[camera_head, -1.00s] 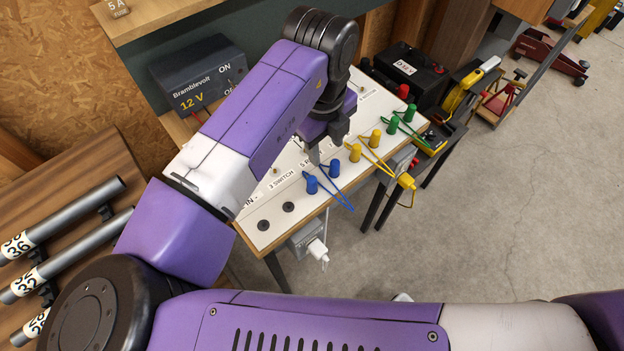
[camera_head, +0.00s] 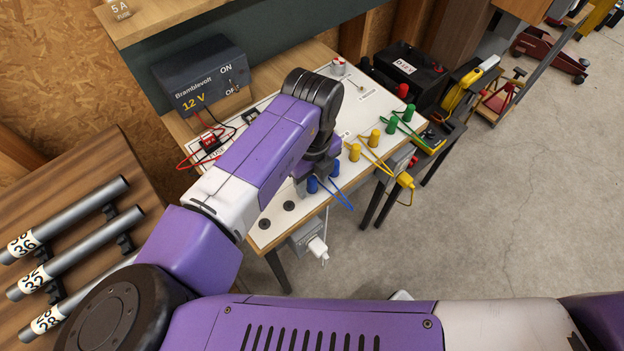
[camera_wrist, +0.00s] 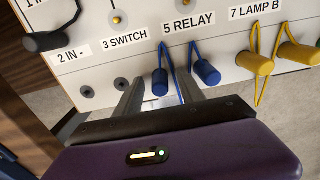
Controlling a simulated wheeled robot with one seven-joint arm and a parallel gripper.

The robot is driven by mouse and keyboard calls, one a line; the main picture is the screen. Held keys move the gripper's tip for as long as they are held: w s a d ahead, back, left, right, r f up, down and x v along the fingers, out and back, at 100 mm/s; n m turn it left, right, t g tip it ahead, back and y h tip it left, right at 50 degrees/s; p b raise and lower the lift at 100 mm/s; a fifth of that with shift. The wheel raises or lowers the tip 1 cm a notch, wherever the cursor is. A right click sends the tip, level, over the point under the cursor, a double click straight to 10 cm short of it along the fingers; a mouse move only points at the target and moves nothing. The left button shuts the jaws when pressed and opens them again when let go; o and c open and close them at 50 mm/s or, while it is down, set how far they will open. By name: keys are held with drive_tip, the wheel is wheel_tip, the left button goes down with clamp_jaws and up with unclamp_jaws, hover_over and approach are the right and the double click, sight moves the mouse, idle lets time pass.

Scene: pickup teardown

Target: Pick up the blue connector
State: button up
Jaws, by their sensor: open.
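The blue connector shows as two blue plugs joined by a blue cable on the white board, one on the left (camera_wrist: 160,82) and one on the right (camera_wrist: 207,72), below the "5 RELAY" label. In the head view the left plug (camera_head: 312,185) is beside my wrist and the right plug (camera_head: 334,168) is partly hidden. My gripper (camera_wrist: 161,88) is open, its two fingers pointing at the board, one on either side of the left plug in the wrist view. The right plug is just beyond the right finger. I cannot tell whether a finger touches either plug.
Yellow plugs (camera_head: 375,136) with a yellow cable stand to the right, then green plugs (camera_head: 410,112). Two empty black sockets (camera_wrist: 121,84) lie left of the gripper. A power supply box (camera_head: 201,77) is behind the board. A grey box with a white plug (camera_head: 317,246) hangs at the front edge.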

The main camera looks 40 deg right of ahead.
sight(312, 178)
drive_tip(key=shift+c, duration=0.3)
clamp_jaws()
drive_tip(key=shift+r, duration=0.1)
wheel_tip(312, 178, up, 20)
drive_tip(key=shift+b, duration=0.4)
